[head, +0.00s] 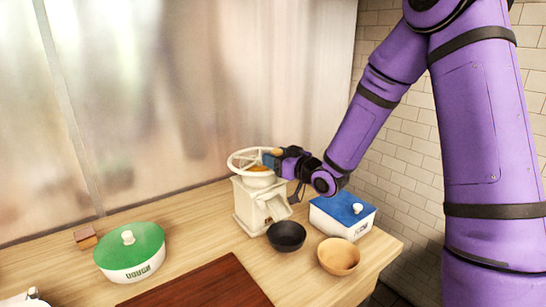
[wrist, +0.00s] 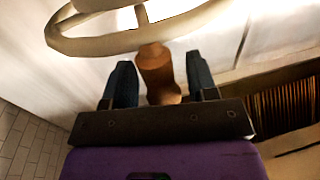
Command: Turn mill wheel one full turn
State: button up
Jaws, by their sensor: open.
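The mill (head: 257,203) is a cream box-shaped body on the wooden counter, with a spout on its front right. Its cream spoked wheel (head: 240,157) lies flat on top, and the wheel's rim (wrist: 85,45) crosses the top of the wrist view. A wooden handle knob (wrist: 157,72) hangs from the rim. My gripper (head: 275,156) is at the right side of the wheel. In the wrist view its two fingers (wrist: 160,80) are open, one on each side of the knob, with gaps visible between fingers and knob.
A black bowl (head: 286,237) and a wooden bowl (head: 338,257) stand in front of the mill. A blue-lidded box (head: 342,213) is to its right. A green-lidded pot (head: 130,252), a small wooden block (head: 85,238) and a dark red board (head: 205,287) lie left and front.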

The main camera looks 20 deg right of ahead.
jog(key=shift+w+a, duration=0.3)
jog(key=shift+w, duration=0.25)
grip_shut()
jog(key=shift+a, duration=0.1)
